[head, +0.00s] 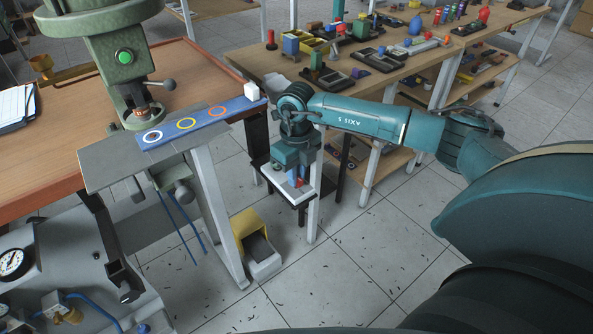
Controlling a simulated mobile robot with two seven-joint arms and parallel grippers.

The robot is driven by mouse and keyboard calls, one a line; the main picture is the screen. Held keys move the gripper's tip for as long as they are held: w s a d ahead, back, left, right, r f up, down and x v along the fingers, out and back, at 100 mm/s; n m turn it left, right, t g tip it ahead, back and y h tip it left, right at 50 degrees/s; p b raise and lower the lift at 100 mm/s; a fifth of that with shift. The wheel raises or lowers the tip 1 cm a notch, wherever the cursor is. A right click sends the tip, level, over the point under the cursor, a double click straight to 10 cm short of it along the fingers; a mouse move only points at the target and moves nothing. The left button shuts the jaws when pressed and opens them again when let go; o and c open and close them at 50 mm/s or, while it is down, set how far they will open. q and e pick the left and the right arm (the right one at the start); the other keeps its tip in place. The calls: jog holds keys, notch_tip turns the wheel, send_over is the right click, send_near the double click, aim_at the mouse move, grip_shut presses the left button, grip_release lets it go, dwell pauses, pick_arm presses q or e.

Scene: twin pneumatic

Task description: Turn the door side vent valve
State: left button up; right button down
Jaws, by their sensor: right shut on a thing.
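My right gripper (293,170) reaches in from the right and points down over a small pale shelf (275,178) beside the press table. It is shut on a small part with blue and red on it, which looks like the vent valve (299,183). The gripper hides most of this part, so its handle angle cannot be told. My left gripper is out of view.
A cluttered workbench (240,62) lies behind my arm. A yellow pedal (250,232) sits below. The floor in front is open.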

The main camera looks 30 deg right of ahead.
jog(key=shift+m, duration=0.6)
jog(key=c, duration=1.4)
grip_release()
notch_tip(320, 180, up, 13)
jog(key=shift+r, duration=0.15)
jog(key=shift+s, duration=0.1)
